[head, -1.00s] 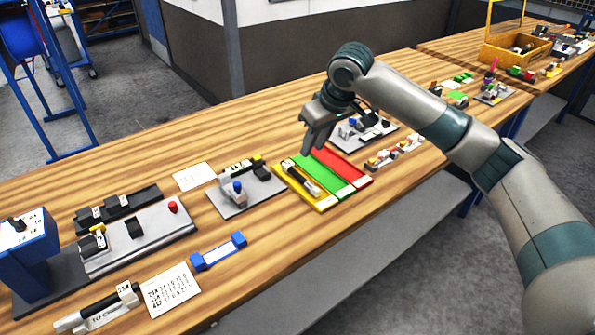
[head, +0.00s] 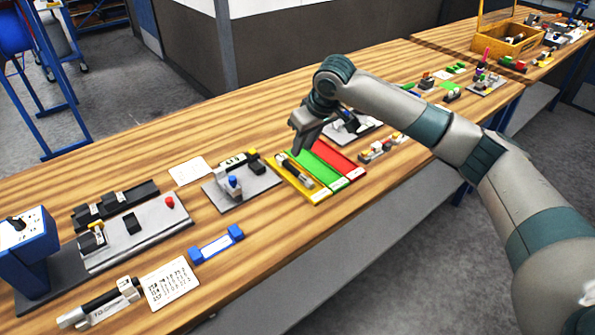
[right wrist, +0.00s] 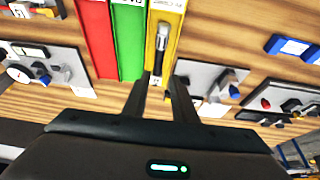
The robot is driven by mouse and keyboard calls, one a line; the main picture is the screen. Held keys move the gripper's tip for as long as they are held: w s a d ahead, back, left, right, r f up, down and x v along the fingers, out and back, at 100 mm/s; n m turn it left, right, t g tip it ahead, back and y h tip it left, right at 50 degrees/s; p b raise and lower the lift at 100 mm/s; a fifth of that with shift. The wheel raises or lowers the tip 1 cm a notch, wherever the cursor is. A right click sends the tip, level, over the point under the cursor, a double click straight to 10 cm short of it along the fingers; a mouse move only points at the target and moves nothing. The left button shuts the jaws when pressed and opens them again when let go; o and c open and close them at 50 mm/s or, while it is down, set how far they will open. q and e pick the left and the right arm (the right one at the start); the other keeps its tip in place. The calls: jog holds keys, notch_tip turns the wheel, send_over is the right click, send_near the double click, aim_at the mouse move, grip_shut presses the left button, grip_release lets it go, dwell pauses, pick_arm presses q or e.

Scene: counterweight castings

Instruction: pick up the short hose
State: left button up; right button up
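A short dark tube-like piece with a paler end lies lengthwise in the yellow tray (head: 318,197); it may be the short hose (head: 296,173), but I cannot be sure. In the right wrist view the dark piece (right wrist: 161,45) lies in the yellow strip, just beyond my fingertips. My right gripper (head: 301,148) is over the far end of the yellow tray. In the right wrist view the gripper (right wrist: 160,84) has its two fingers apart with nothing between them. My left gripper is not in view.
A green tray (head: 318,165) and a red tray (head: 337,157) adjoin the yellow one. A grey plate with parts (head: 262,187) stands left of them, and a blue-ended holder (head: 215,243) lies nearer the front edge. A yellow box (head: 512,42) stands far right.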

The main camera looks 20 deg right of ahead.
jog(key=p, duration=0.2)
send_over(293, 168)
jog(key=s, duration=0.2)
jog(key=f, duration=0.5)
jog(key=shift+s+d+f, duration=0.2)
jog(key=shift+d+f, duration=0.15)
jog(key=shift+d, duration=0.05)
jog(key=shift+w+f, duration=0.25)
jog(key=shift+f, duration=0.25)
jog(key=p+x, duration=0.2)
jog(key=x, duration=0.1)
jog(key=shift+w+f, duration=0.2)
jog(key=shift+f, duration=0.3)
grip_shut()
